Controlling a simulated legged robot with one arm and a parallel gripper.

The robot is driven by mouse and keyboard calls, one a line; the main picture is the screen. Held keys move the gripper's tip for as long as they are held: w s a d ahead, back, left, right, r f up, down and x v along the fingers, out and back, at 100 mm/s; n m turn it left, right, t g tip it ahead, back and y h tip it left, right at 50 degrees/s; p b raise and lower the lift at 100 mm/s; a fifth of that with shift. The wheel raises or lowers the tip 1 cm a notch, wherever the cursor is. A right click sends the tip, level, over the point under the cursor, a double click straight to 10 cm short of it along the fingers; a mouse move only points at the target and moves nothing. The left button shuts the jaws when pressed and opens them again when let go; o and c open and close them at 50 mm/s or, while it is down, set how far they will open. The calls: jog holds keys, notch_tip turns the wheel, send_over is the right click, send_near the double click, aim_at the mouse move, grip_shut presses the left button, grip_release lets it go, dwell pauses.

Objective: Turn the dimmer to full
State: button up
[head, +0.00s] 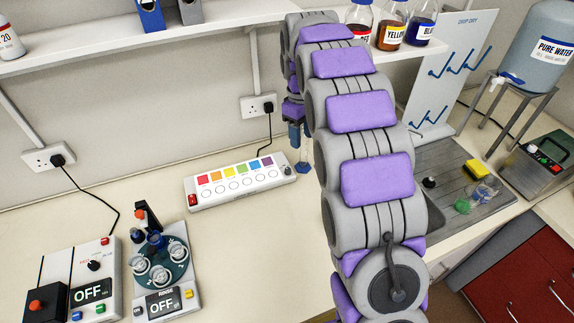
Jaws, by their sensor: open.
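A white panel (240,183) with a row of coloured squares and round white spots lies on the bench. A red switch (193,200) is at its left end. A small dark knob (287,171), which looks like the dimmer, is at its right end. Its setting is too small to read. My gripper (301,150) points down beside the panel's right end, close to the knob in the picture. It is open, with its blue fingers partly hidden by my arm. I cannot tell whether a finger touches the knob.
Two devices reading OFF, a black-knobbed box (92,290) and a tube rotor (160,270), stand at front left. A wall socket (258,106) with a cable is behind the panel. A steel drain tray (445,165) with a sponge (476,169) lies right. Bench left of the panel is clear.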

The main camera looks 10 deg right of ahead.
jog(key=w+f+n+p, duration=0.2)
jog(key=w+f+n, duration=0.15)
jog(key=w, duration=0.55)
jog(key=n+p, duration=0.2)
send_near(288, 169)
jog(key=shift+t+y, duration=0.3)
jog(key=f, duration=0.8)
jog(key=shift+s+f, duration=0.25)
jog(key=shift+f, duration=0.15)
jog(key=shift+d, duration=0.1)
grip_shut()
